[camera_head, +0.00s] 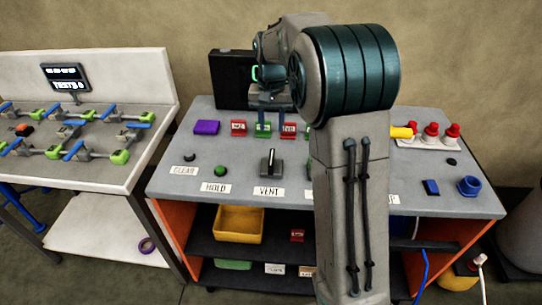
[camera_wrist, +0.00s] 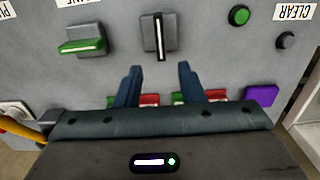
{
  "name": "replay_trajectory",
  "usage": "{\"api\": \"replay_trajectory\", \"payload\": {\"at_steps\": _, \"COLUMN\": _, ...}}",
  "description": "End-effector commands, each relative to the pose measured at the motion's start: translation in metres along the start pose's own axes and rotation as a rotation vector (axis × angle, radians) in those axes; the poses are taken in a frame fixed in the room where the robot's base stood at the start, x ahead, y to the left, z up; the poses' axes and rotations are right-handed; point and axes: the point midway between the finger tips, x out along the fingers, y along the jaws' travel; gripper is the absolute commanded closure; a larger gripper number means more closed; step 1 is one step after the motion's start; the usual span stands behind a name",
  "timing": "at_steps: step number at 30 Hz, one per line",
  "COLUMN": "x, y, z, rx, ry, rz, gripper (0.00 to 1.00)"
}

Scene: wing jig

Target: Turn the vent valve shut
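The vent valve (camera_head: 269,163) is a dark knob with a white line on its grip, behind the VENT label (camera_head: 268,191) on the grey console top. Its grip and line point front to back. It also shows at the top middle of the wrist view (camera_wrist: 160,33), with its line upright in the picture. My gripper (camera_head: 274,112) is above the console, behind the valve in the head view. In the wrist view its two blue fingers (camera_wrist: 160,68) are apart with nothing between them. The knob lies beyond the fingertips, apart from them.
A green-handled knob (camera_wrist: 82,40) is beside the vent valve in the wrist view. A green button (camera_head: 221,170), a purple block (camera_head: 207,127) and several red and green tagged blocks share the console top (camera_head: 190,150). My arm hides the console's middle right.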

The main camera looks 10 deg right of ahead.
Motion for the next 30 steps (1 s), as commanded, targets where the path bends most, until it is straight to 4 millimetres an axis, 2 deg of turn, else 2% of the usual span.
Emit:
{"api": "replay_trajectory", "payload": {"at_steps": 5, "x": 0.026, "y": 0.000, "z": 0.002, "rx": -0.001, "ry": -0.005, "rz": 0.001, "gripper": 0.65}}
{"api": "replay_trajectory", "payload": {"at_steps": 12, "x": 0.078, "y": 0.000, "z": 0.002, "rx": -0.001, "ry": -0.005, "rz": 0.001, "gripper": 0.65}}
{"api": "replay_trajectory", "payload": {"at_steps": 18, "x": 0.113, "y": 0.000, "z": 0.001, "rx": -0.001, "ry": -0.003, "rz": 0.001, "gripper": 0.65}}
{"api": "replay_trajectory", "payload": {"at_steps": 24, "x": 0.130, "y": 0.000, "z": 0.001, "rx": -0.001, "ry": -0.001, "rz": 0.000, "gripper": 0.65}}
{"api": "replay_trajectory", "payload": {"at_steps": 30, "x": 0.133, "y": 0.000, "z": 0.001, "rx": -0.001, "ry": 0.001, "rz": -0.001, "gripper": 0.65}}
